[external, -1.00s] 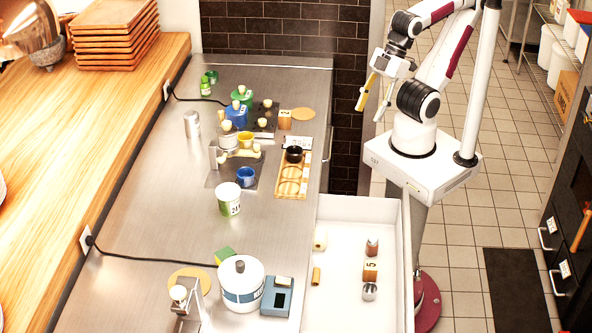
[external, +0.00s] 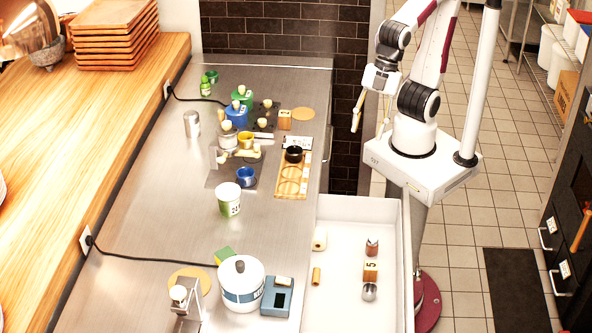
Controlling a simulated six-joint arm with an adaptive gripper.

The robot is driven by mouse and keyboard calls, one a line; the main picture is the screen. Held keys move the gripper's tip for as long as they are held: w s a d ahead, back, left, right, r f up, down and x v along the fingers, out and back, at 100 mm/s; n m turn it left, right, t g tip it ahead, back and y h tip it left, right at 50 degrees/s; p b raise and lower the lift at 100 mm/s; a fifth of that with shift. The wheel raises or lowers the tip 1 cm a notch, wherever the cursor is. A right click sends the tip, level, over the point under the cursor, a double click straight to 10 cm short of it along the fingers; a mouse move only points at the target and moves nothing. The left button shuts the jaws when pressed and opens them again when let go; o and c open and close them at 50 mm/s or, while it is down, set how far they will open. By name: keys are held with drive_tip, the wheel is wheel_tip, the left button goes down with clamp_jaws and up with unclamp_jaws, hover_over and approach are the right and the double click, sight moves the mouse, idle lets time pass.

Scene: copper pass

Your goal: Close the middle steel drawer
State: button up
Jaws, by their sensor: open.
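An open drawer (external: 345,213) with a white inside sticks out from the right side of the steel counter, at the bottom centre of the external view. I cannot tell from here which level it is. It holds several small things, among them a wooden block marked 5 (external: 370,271), a small metal cup (external: 369,292) and a cream roll (external: 320,239). My gripper (external: 371,116) is open and empty. It hangs fingers down beyond the far end of the drawer, right of the counter and apart from both. The drawer's front and handle are not clearly visible.
The steel counter (external: 150,225) carries a white pot (external: 241,283), a blue-grey scale (external: 277,297), a green and white tub (external: 228,199), a wooden rack (external: 292,180) and several jars. A dark mat (external: 524,289) lies on the tiled floor (external: 465,270) at right.

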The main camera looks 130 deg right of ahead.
drive_tip(key=w+a+f+n+g, duration=0.2)
drive_tip(key=w+a+f+n, duration=0.3)
drive_tip(key=a, duration=0.3)
drive_tip(key=n+g, duration=0.2)
drive_tip(key=n, duration=1.3)
hover_over(419, 270)
drive_tip(key=shift+h, duration=0.4)
wheel_tip(419, 270, down, 17)
drive_tip(key=shift+w+d+f, duration=0.1)
drive_tip(key=shift+d+f, duration=0.05)
drive_tip(key=shift+f, duration=0.05)
drive_tip(key=shift+a+f+n, duration=0.25)
drive_tip(key=shift+f+n, duration=0.05)
drive_tip(key=shift+f, duration=0.05)
drive_tip(key=shift+f, duration=3.85)
drive_tip(key=shift+d, duration=0.1)
clamp_jaws()
